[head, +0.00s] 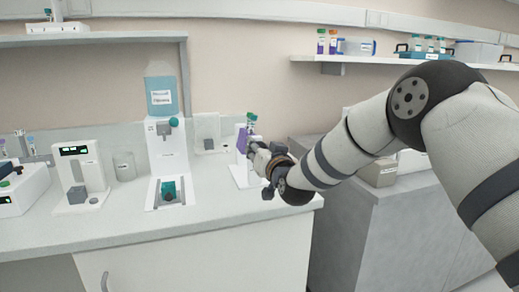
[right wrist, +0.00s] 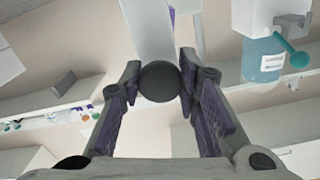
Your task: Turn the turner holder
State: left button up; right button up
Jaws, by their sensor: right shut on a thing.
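The turner is a white upright stand (head: 243,174) with a purple part (head: 242,141) near its top, at the right end of the counter. A green-capped tube (head: 251,121) shows at its top. My right gripper (head: 262,162) is at the front right side of the stand. In the right wrist view its fingers are shut on a dark round knob (right wrist: 160,82), one on each side. The white body (right wrist: 149,30) of the stand rises behind the knob. The arm hides part of the holder in the head view. My left gripper is not in view.
A white dispenser (head: 167,150) with a blue bottle (head: 161,97) stands left of the turner. A clear beaker (head: 124,166) and a display device (head: 79,170) stand farther left. A wall shelf (head: 350,59) holds bottles at right. The front counter is clear.

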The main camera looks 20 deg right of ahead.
jog(key=shift+r+n, duration=0.1)
jog(key=shift+n, duration=1.4)
jog(key=o, duration=1.2)
jog(key=shift+s, duration=0.1)
jog(key=s, duration=1.1)
jog(key=shift+s+d, duration=0.15)
jog(key=shift+s, duration=0.25)
